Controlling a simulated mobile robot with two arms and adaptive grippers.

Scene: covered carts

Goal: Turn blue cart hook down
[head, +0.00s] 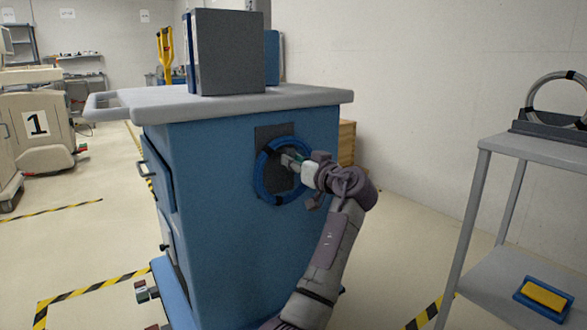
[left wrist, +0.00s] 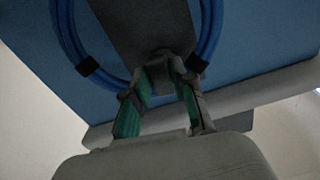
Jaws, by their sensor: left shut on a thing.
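The blue cart (head: 230,240) stands in the middle of the head view with a grey top. A dark grey plate (head: 274,134) is fixed to its side, and a coiled blue hose (head: 265,185) hangs there. My left gripper (head: 290,159) reaches to the plate inside the hose ring. In the left wrist view its green-padded fingers (left wrist: 160,72) are shut on the grey hook (left wrist: 157,57) at the plate (left wrist: 142,22), with the hose (left wrist: 66,35) around. The hook's exact tilt is hidden by the fingers. My right gripper is not in view.
A grey box (head: 230,55) stands on the cart top. A grey side table (head: 545,150) at the right bears a coiled ring (head: 532,92) and, below, a blue and yellow item (head: 545,295). A beige cart (head: 38,135) stands far left.

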